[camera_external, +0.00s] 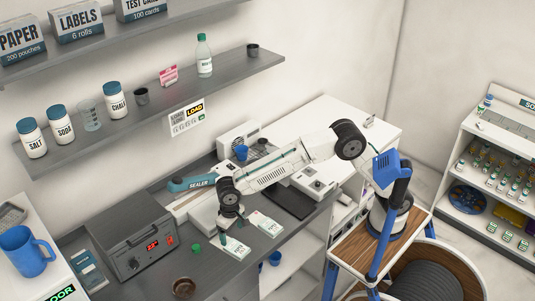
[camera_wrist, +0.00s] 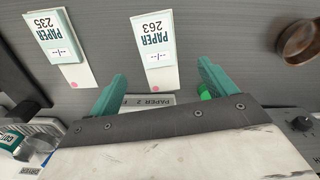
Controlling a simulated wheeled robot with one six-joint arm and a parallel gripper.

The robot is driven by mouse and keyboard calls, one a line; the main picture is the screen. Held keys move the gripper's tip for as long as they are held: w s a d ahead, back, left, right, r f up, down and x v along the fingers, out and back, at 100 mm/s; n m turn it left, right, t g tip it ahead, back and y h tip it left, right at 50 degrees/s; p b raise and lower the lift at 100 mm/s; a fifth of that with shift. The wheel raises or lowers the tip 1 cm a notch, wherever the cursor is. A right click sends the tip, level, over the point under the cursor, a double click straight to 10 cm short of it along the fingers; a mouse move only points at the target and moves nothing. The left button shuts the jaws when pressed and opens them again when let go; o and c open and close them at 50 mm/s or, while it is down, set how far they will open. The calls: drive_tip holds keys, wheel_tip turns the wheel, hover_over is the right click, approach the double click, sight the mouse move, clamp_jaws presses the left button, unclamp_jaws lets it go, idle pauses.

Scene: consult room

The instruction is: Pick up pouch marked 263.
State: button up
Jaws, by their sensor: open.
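The pouch marked 263 (camera_wrist: 155,70) is white with a teal printed header and a pink dot. It lies flat on the grey counter, ahead of and between my fingertips in the wrist view. By its place near the brown bowl, it appears to be the nearer pouch (camera_external: 235,249) in the external view. My gripper (camera_wrist: 163,70) is open and empty, with teal fingers; it hangs above the counter, just behind that pouch (camera_external: 231,218). A similar pouch marked 235 (camera_wrist: 62,55) lies to its left. Another label reading "PAPER 2" (camera_wrist: 148,100) is partly hidden behind my gripper.

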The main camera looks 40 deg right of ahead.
sight(235, 246)
drive_tip(key=shift+f+m, duration=0.3)
drive_tip(key=shift+f, duration=0.25)
drive_tip(key=f, duration=0.7)
drive_tip(key=shift+s+d, duration=0.1)
drive_tip(key=shift+d, duration=0.15)
drive_tip(key=c, duration=1.1)
drive_tip(key=shift+c, duration=0.2)
